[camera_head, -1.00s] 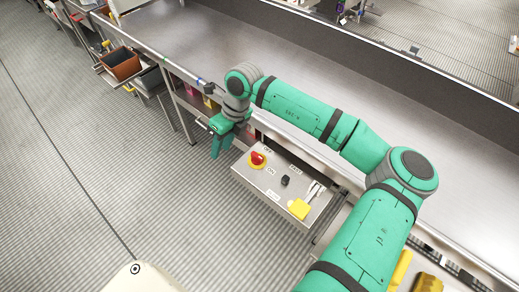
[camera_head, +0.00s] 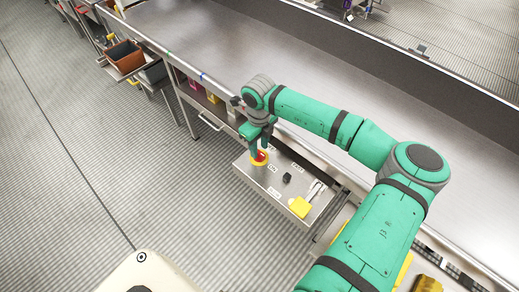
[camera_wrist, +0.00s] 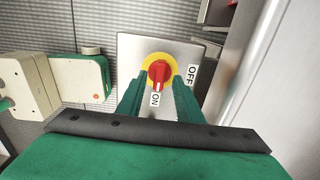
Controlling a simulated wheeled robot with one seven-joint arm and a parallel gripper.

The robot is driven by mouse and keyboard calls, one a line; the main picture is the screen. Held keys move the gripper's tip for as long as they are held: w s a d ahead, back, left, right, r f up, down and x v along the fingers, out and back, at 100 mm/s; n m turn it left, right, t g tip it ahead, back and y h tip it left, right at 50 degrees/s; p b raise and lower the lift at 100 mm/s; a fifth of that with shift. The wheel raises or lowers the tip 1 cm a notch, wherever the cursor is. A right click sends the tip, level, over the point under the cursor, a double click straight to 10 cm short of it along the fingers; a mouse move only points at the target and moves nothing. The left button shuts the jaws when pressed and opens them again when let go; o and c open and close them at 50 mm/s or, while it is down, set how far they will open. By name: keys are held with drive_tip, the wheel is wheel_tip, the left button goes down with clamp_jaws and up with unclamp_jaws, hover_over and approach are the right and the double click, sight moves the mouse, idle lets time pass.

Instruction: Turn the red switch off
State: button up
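The red switch (camera_wrist: 159,72) is a round red knob with a white mark, on a yellow round base (camera_wrist: 148,62). In the wrist view its white mark points at the "ON" label (camera_wrist: 155,99); the "OFF" label (camera_wrist: 192,75) is to the right. My gripper (camera_wrist: 160,85) has its two green fingers apart, one on each side of the knob's near part; I cannot tell whether they touch it. In the head view the switch (camera_head: 261,156) is partly hidden by my gripper (camera_head: 259,150), which points down at it.
The metal panel (camera_head: 272,190) also carries a black knob (camera_head: 287,178) and a yellow block (camera_head: 300,207) beside a pale forked part. A long steel table (camera_head: 215,45) runs behind. Brown bin (camera_head: 125,58) stands at the far left.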

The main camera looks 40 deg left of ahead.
drive_tip(key=shift+f, duration=1.05)
drive_tip(key=shift+s, duration=0.1)
clamp_jaws()
